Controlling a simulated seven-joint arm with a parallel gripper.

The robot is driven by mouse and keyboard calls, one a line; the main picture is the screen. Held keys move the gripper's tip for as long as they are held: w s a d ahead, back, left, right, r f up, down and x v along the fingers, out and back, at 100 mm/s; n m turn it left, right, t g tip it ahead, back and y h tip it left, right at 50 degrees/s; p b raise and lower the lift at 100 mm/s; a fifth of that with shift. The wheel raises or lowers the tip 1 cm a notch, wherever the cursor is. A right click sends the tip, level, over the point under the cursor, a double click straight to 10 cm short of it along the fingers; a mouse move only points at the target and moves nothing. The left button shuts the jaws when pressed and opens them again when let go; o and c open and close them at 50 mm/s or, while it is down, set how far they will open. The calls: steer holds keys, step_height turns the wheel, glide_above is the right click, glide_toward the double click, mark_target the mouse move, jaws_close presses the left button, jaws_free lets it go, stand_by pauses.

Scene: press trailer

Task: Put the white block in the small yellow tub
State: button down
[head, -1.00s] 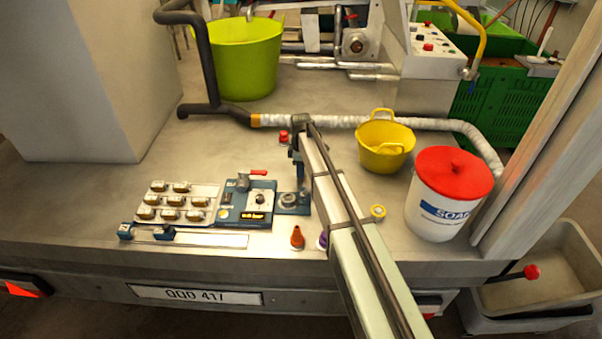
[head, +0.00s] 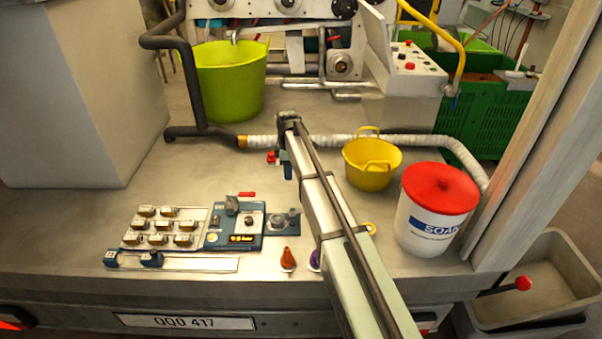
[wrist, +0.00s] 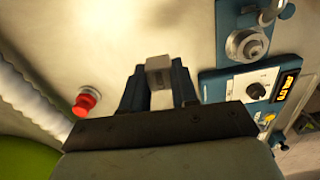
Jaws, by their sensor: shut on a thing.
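My gripper (wrist: 159,88) is shut on the white block (wrist: 158,66), which shows between its blue fingers in the wrist view. In the head view my gripper (head: 287,168) is near the middle of the counter, just right of a red button, and the block cannot be made out there.
A red button (wrist: 86,101) is beside my gripper. A blue control panel (head: 235,231) and a tray of parts (head: 163,228) lie front left. The soap bucket (head: 432,221) stands right of the tub. A white wrapped hose (head: 325,141) runs behind. A large green tub (head: 229,85) is behind left.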

mark_target(372, 141)
steer(key=r, duration=0.7)
steer(key=shift+w+d, duration=0.25)
steer(key=w+d, duration=0.5)
steer(key=d, duration=0.5)
steer(key=w+d+n, duration=0.1)
steer(key=w+d, duration=0.3)
steer(key=d, duration=0.7)
steer(key=w+d, duration=0.5)
steer(key=d, duration=0.5)
steer(key=shift+s+d+f, duration=0.1)
steer(key=shift+d+f, duration=0.05)
steer(key=shift+f, duration=3.7)
steer(key=shift+d+f, duration=0.15)
steer(key=shift+f, duration=3.65)
steer(key=shift+f, duration=0.1)
steer(key=c, duration=0.9)
jaws_free()
steer(key=shift+o, duration=0.2)
